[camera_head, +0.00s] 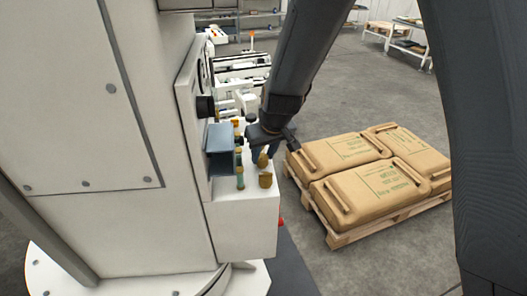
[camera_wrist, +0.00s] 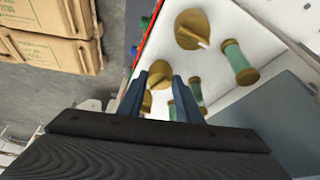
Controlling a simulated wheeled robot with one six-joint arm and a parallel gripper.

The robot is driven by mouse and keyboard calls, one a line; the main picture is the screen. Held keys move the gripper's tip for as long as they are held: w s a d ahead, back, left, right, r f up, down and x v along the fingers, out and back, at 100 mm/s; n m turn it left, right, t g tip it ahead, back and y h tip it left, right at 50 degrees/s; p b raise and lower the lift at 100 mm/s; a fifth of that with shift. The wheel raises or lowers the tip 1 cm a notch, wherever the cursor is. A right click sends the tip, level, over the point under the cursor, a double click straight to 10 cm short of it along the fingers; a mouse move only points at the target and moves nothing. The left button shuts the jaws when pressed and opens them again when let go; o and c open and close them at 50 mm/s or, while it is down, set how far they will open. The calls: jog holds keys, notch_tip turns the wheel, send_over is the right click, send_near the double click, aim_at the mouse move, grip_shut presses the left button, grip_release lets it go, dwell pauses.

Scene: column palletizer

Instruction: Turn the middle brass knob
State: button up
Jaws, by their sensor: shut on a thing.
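The middle brass knob (camera_wrist: 160,77) is between the two blue fingers of my gripper (camera_wrist: 160,84) in the wrist view, which are shut on it. The fingers partly hide it. Another brass knob (camera_wrist: 190,28), round with a pale pointer mark, sits farther up the white panel and is clear of the fingers. In the head view my gripper (camera_head: 267,154) is at the white panel box (camera_head: 245,222), and a brass knob (camera_head: 265,180) shows at the box's near corner. Part of the held knob is hidden by the gripper there.
Green cylinders with brass ends (camera_wrist: 238,62) stand beside the knobs. A blue-grey box (camera_head: 220,140) projects from the machine close to my gripper. A pallet (camera_head: 340,240) with several brown sacks (camera_head: 370,190) stands on the right. Grey floor lies between.

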jog(key=shift+s+a, duration=0.15)
jog(key=shift+a, duration=0.05)
jog(key=o, duration=1)
jog(key=shift+s+a, duration=0.1)
jog(key=shift+a, duration=0.05)
jog(key=shift+o, duration=0.2)
jog(key=shift+d, duration=0.2)
jog(key=shift+r, duration=0.35)
jog(key=b+v, duration=0.1)
jog(key=v, duration=0.6)
jog(key=shift+s, duration=0.15)
jog(key=shift+r, duration=0.1)
